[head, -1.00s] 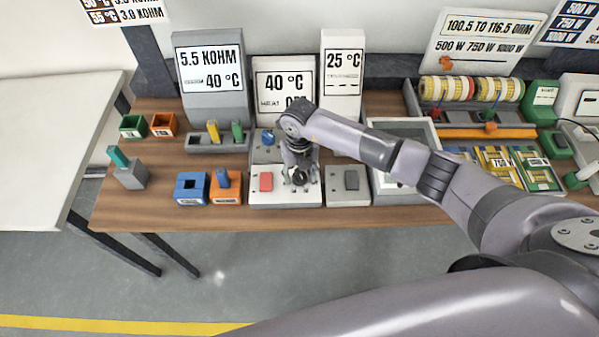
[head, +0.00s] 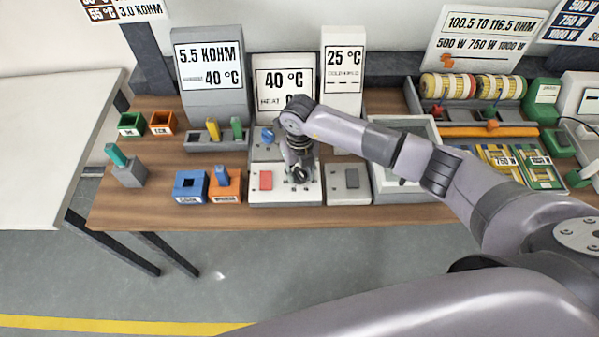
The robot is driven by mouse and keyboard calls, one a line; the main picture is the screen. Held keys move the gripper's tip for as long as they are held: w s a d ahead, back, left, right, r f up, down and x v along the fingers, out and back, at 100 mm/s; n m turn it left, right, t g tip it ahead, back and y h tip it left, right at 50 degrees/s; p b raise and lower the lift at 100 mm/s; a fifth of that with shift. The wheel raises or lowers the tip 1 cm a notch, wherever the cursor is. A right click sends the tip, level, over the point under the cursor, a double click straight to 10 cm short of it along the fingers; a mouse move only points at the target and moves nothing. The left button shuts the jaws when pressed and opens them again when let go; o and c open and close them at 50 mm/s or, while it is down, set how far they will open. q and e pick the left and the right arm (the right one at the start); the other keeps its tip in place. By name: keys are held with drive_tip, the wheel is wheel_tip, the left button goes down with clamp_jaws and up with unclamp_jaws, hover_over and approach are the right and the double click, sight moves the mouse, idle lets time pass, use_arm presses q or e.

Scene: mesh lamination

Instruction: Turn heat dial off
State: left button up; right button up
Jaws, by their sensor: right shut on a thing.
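The heat dial (head: 301,176) is a small dark round knob on the front panel of the white heater box (head: 285,191), right of a red button (head: 266,180). My right gripper (head: 299,173) points down over the dial with its fingers shut around it; the fingers hide much of it, so its setting cannot be read. The display (head: 285,80) behind reads 40 °C with a HEAT line below, whose end my arm covers. My left gripper is not in view.
A blue knob (head: 267,136) sits behind the red button. A grey box with a dark switch (head: 350,178) stands close on the right. The table's front edge is just below the heater box.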

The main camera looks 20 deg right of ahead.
sight(300, 172)
drive_tip(key=n+b, duration=0.3)
drive_tip(key=b, duration=0.1)
drive_tip(key=n+b, duration=0.4)
drive_tip(key=shift+w+f, duration=0.1)
drive_tip(key=shift+f, duration=0.1)
drive_tip(key=shift+r+n+b, duration=0.2)
drive_tip(key=shift+n+b, duration=0.7)
drive_tip(key=shift+b, duration=0.25)
drive_tip(key=o, duration=1.2)
drive_tip(key=shift+c, duration=0.2)
drive_tip(key=shift+r, duration=0.25)
wheel_tip(300, 172, up, 12)
drive_tip(key=shift+f, duration=0.2)
